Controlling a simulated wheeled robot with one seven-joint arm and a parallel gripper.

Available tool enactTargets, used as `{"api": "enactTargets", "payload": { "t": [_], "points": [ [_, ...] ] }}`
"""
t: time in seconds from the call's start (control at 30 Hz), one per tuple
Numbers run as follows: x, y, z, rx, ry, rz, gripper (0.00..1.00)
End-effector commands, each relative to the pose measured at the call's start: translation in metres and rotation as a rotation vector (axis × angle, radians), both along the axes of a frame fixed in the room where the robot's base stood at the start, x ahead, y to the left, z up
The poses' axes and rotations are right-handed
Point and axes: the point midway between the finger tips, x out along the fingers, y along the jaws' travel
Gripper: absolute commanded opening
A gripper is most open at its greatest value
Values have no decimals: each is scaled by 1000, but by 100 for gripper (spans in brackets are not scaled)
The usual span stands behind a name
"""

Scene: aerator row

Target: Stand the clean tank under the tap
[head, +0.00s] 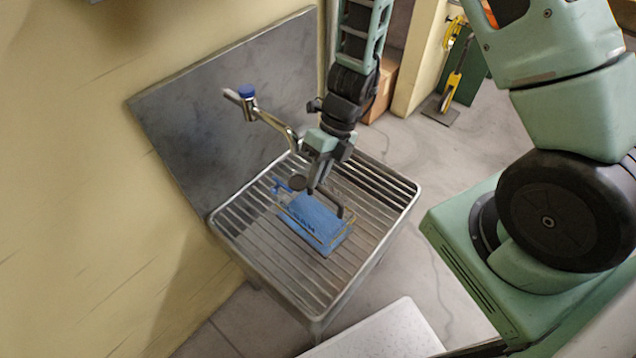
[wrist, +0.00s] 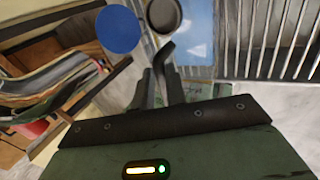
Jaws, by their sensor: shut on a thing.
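In the wrist view the fingers (wrist: 160,88) close at the handle, with part of the tank (wrist: 199,32) beyond.
The slatted metal rack (head: 376,207) has bare slats around the tank. A grey back panel (head: 200,130) stands behind it on the left. A white surface (head: 385,335) is at the front. A cardboard box (head: 382,92) and a yellow tool (head: 453,85) stand beyond, on the floor.

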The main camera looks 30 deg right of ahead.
Motion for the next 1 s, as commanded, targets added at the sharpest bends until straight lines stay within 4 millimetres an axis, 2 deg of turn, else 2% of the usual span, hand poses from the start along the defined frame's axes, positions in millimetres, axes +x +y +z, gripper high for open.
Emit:
{"api": "enactTargets", "payload": {
  "t": [0.1,0.2,0.43,0.47,0.53,0.87,1.0],
  "points": [
    [-1,0,-19,2,5,-1,0],
    [0,0,-27,1,2,-1,0],
    [0,0,-28,1,0,0,0],
    [0,0,-29,0,1,0,16],
    [0,0,-29,0,1,0,36],
    [0,-1,-26,0,0,-1,36],
    [4,-7,-11,1,-3,0,36]
  ]
}}
